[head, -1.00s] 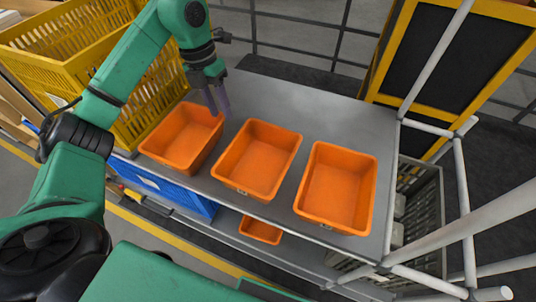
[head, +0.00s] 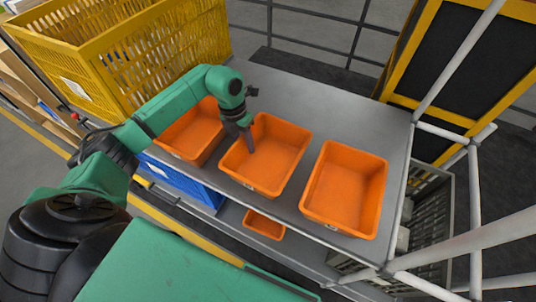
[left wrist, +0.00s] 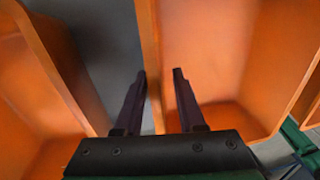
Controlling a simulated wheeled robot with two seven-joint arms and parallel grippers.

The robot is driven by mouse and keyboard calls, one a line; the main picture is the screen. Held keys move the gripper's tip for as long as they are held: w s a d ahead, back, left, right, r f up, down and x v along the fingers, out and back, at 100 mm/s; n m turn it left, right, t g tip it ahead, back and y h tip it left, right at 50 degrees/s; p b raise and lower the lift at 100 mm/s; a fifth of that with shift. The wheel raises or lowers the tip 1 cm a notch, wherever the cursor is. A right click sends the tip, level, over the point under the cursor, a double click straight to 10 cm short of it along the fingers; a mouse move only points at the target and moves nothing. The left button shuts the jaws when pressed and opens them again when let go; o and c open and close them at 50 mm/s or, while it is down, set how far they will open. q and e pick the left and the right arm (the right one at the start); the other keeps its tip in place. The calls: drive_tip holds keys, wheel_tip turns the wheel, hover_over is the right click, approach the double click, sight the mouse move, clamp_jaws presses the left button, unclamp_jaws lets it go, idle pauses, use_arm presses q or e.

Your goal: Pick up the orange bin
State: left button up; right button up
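Three orange bins stand in a row on the grey table: a left bin (head: 186,136), a middle bin (head: 275,157) and a right bin (head: 345,190). My left gripper (head: 249,143) points down at the left side of the middle bin and covers part of its rim. In the left wrist view, my left gripper (left wrist: 162,80) is open and empty. The rim of one bin (left wrist: 149,45) runs between its fingers, closer to the left finger. Another bin (left wrist: 30,75) is at the left, across a grey gap. My right gripper is not in view.
A large yellow crate (head: 75,75) stands at the left. A blue bin (head: 185,183) and a smaller orange bin (head: 264,224) are below the tabletop (head: 330,105). White pipes (head: 475,220) stand at the right. The table behind the bins is clear.

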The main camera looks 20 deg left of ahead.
use_arm(q)
drive_tip(key=shift+f, duration=0.6)
clamp_jaws()
idle(0.9)
